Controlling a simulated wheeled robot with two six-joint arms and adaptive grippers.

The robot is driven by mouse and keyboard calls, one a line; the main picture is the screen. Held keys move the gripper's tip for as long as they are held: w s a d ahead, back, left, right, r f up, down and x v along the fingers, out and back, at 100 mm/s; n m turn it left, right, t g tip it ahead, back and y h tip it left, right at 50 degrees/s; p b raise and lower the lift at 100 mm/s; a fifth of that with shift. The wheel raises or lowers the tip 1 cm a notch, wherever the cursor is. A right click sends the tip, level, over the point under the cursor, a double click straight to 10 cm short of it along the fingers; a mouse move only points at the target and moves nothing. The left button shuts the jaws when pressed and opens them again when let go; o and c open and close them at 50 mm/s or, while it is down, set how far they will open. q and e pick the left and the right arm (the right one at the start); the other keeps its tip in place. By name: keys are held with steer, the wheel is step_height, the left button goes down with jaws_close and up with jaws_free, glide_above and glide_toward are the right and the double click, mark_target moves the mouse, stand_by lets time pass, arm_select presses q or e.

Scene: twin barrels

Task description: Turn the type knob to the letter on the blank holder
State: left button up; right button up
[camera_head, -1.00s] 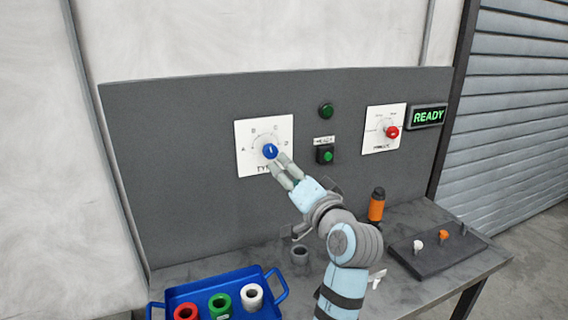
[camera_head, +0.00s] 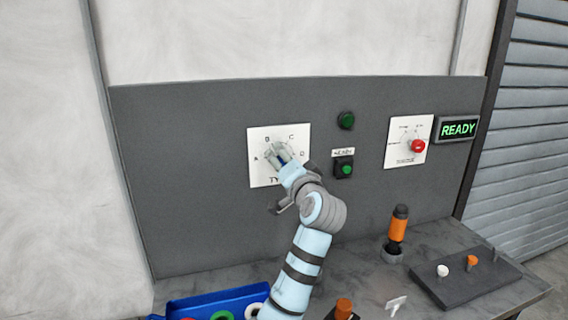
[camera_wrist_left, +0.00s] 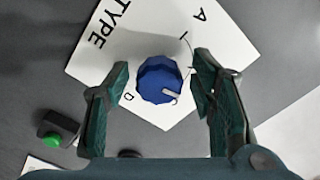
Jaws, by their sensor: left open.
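The blue type knob (camera_wrist_left: 158,80) sits on a white plate (camera_wrist_left: 165,28) marked TYPE, with A and D readable in the left wrist view. Its pale pointer mark faces lower right in that view. My left gripper (camera_wrist_left: 160,75) is open, one finger on each side of the knob, with gaps visible. In the head view my left gripper (camera_head: 276,153) covers most of the knob; A, B, C and D show on the plate (camera_head: 258,176) around it. I cannot tell which object is the blank holder, and no letter on one is readable. My right gripper is not in view.
A green button (camera_head: 344,169) and green lamp (camera_head: 346,120) are right of the plate. The table holds a blue tray (camera_head: 190,304), an orange-black handle (camera_head: 398,228) and a dark peg board (camera_head: 470,285).

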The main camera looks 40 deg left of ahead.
arm_select(q)
steer(key=c, duration=1.2)
steer(key=n+b, duration=0.1)
steer(key=n, duration=0.1)
steer(key=shift+f+n, duration=0.15)
steer(key=shift+n, duration=0.45)
steer(key=o, duration=1.2)
steer(key=v, duration=0.7)
steer(key=shift+d, duration=0.2)
steer(key=shift+s, duration=0.15)
